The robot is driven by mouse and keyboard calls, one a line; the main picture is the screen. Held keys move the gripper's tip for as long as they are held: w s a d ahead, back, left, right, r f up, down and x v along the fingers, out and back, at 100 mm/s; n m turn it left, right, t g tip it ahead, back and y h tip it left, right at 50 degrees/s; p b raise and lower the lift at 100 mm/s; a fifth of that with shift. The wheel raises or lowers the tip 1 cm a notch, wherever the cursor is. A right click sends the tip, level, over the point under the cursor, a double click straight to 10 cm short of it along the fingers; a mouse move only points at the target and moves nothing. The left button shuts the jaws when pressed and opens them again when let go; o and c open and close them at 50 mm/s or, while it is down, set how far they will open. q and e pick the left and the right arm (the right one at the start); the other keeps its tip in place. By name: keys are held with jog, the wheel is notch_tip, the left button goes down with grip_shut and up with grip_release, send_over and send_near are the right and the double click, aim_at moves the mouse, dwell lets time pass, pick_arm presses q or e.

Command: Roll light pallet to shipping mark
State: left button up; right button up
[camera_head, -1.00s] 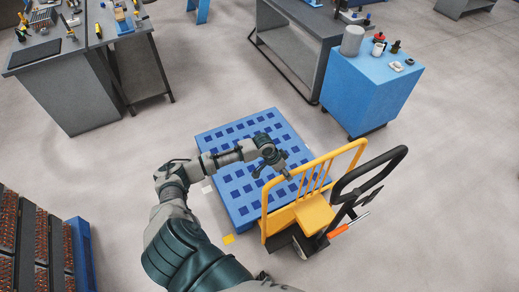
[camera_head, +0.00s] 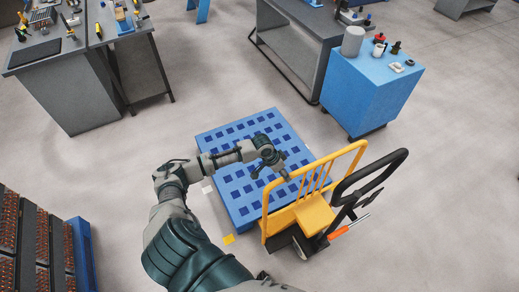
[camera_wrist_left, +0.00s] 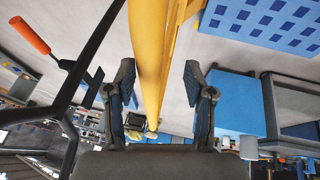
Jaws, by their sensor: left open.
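A blue pallet (camera_head: 235,196) with rows of dark square holes lies on the floor in the head view. A yellow-framed pallet truck (camera_head: 313,212) with a black handle (camera_head: 372,180) stands at its right end. My left gripper (camera_head: 273,176) is open, above the pallet by the yellow rail. In the left wrist view the yellow rail (camera_wrist_left: 150,45) runs between the spread fingers of the gripper (camera_wrist_left: 158,78); I cannot tell whether they touch it. My right gripper is out of view.
A blue cabinet (camera_head: 365,97) with small items stands at the upper right beside a grey workbench (camera_head: 290,55). Grey tables (camera_head: 75,85) stand at the upper left, and a rack (camera_head: 38,240) at the lower left. Open floor lies left of the pallet and at the right.

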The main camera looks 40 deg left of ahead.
pick_arm(q)
jog(key=p+v, duration=0.4)
jog(key=v, duration=0.2)
dwell(0.4)
jog(key=shift+r, duration=0.1)
jog(key=shift+s, duration=0.1)
